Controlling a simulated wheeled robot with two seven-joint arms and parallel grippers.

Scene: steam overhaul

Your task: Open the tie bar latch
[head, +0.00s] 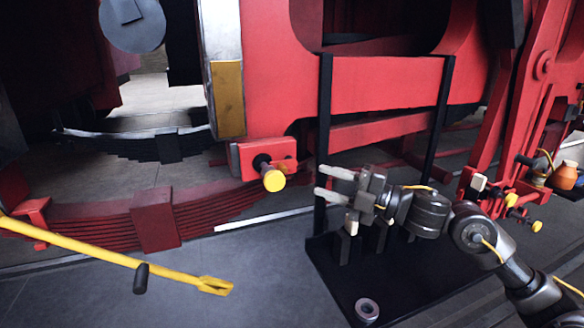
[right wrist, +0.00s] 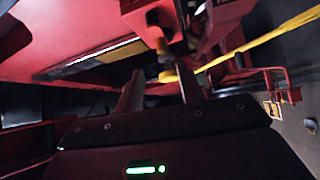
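A red latch block (head: 252,158) with a dark pin and a yellow round knob (head: 273,181) sits low on the red frame, left of centre in the head view; I take it for the tie bar latch. My right gripper (head: 328,183) is open and empty. Its two pale fingers point left toward the knob, with a gap between them and it. In the right wrist view the yellow knob (right wrist: 168,76) shows beyond and between the spread fingers (right wrist: 160,86). My left gripper is not in view.
A yellow bar (head: 110,254) with a forked end crosses the lower left, in front of a red leaf spring (head: 155,220). A black stand (head: 345,275) with two uprights is below my right arm, with a metal ring (head: 367,309) on its base. More yellow knobs (head: 511,199) are at the right.

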